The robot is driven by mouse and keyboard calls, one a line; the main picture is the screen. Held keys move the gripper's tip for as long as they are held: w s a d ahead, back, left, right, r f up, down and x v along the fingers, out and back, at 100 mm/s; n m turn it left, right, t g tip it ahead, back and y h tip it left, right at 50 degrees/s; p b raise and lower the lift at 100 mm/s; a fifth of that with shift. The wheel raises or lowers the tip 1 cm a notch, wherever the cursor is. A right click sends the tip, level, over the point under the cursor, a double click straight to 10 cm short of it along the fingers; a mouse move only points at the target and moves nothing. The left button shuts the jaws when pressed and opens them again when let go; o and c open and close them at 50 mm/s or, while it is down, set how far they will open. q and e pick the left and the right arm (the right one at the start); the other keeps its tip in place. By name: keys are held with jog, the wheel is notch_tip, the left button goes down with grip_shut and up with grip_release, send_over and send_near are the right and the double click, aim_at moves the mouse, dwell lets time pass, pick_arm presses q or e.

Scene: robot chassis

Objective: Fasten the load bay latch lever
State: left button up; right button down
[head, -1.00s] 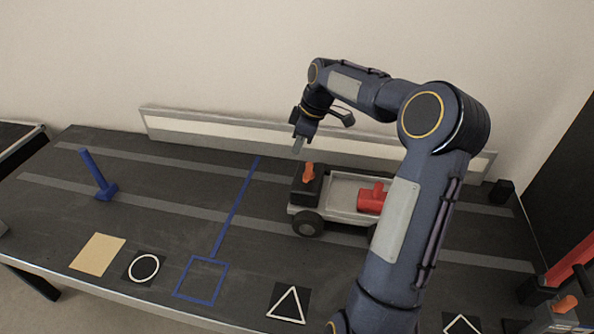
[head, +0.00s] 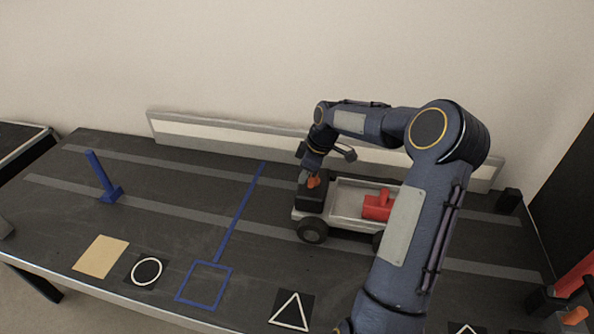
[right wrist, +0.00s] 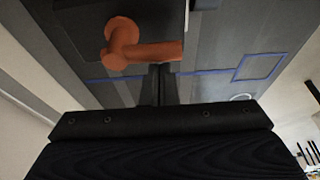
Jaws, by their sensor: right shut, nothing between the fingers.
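The small wheeled chassis (head: 340,220) stands on the dark table with its grey load bay facing up. An orange lever (head: 314,182) sits on the black block (head: 308,199) at its left end. In the right wrist view the orange lever (right wrist: 145,50) has a round hub and an arm lying to the right. My right gripper (right wrist: 161,84) is shut and empty, its fingertips close beside the lever arm. I cannot tell whether they touch it. In the head view the fingertips are hidden at the black block. My left gripper is not in view.
A red part (head: 377,206) lies in the load bay. A blue post (head: 102,176) stands at the left. A tan square (head: 101,256), a circle marker (head: 146,270), a blue outlined square (head: 182,298) and a triangle marker (head: 291,309) lie along the front. A low barrier (head: 220,132) runs behind.

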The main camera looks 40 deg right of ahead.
aim_at(314, 181)
jog(key=shift+s+d+r, duration=0.1)
jog(key=shift+s+d, duration=0.15)
jog(key=shift+s+d+n+y+p, duration=0.1)
jog(key=shift+s+n+y+p, duration=0.25)
jog(key=shift+n+p, duration=0.5)
dwell(0.3)
jog(key=shift+s+d+r+n+g+p, duration=0.1)
jog(key=shift+s+n+g+p, duration=0.15)
jog(key=shift+n, duration=0.2)
jog(key=shift+d+n+g+p, duration=0.1)
jog(key=shift+n+g+p, duration=0.05)
jog(key=shift+n+p, duration=0.25)
jog(key=n, duration=0.1)
jog(key=n+g+p, duration=0.1)
jog(key=n, duration=0.1)
jog(key=s+d+n+p, duration=0.1)
jog(key=shift+n+y, duration=0.3)
jog(key=shift+y, duration=0.05)
jog(key=n, duration=0.1)
jog(key=d+n+g+p, duration=0.1)
jog(key=shift+s+n, duration=0.3)
jog(key=n, duration=0.1)
jog(key=d+n+g+p, duration=0.1)
jog(key=n, duration=0.1)
jog(key=shift+s+d, duration=0.1)
jog(key=shift+d+p, duration=0.3)
jog(key=shift+d, duration=0.45)
